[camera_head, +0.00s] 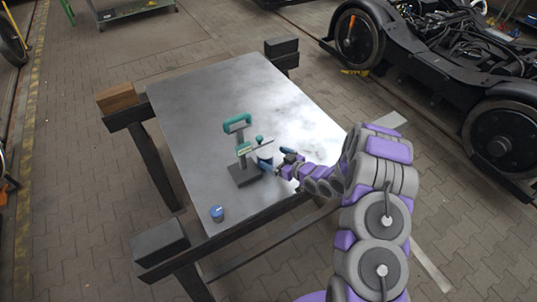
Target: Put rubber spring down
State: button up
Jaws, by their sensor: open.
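A dark stand with a green handle (237,124) and a flat dark base (243,175) stands upright on the grey metal table top (190,110). A small blue cylinder (217,213) with a dark top stands near the table's front edge, left of and nearer than the stand. My gripper (268,167) is open, close to the right side of the stand, low over the table. I cannot tell whether it touches the stand. I cannot tell for sure which thing is the rubber spring; details around the gripper are small and partly hidden by the fingers.
The table top rests on dark trestles, with a wooden block (116,98) at its left edge and a dark block (160,241) at the front left. A black bogie (440,60) with wheels stands at the right. The far part of the table is clear.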

jog(key=v, duration=0.6)
jog(key=shift+s+d+p, duration=0.2)
jog(key=shift+d+p, duration=0.1)
jog(key=w+d+r+m+g+h, duration=0.1)
jog(key=d+r+h, duration=0.6)
jog(key=d, duration=0.2)
jog(key=s+d+r+m+g+h, duration=0.3)
jog(key=s+d+r+m+h, duration=0.15)
jog(key=s+d+r, duration=0.35)
jog(key=s+a+r+m+g, duration=0.1)
jog(key=s+r, duration=0.3)
jog(key=s, duration=0.8)
jog(key=s+a+r+m+g, duration=0.2)
jog(key=s+a+r+g, duration=0.1)
jog(key=s, duration=0.8)
jog(key=s+a+r+m+g, duration=0.1)
jog(key=s+r, duration=0.4)
jog(key=s, duration=0.7)
jog(key=shift+s+a+g, duration=0.3)
jog(key=shift+a+g, duration=0.45)
jog(key=shift+g, duration=0.45)
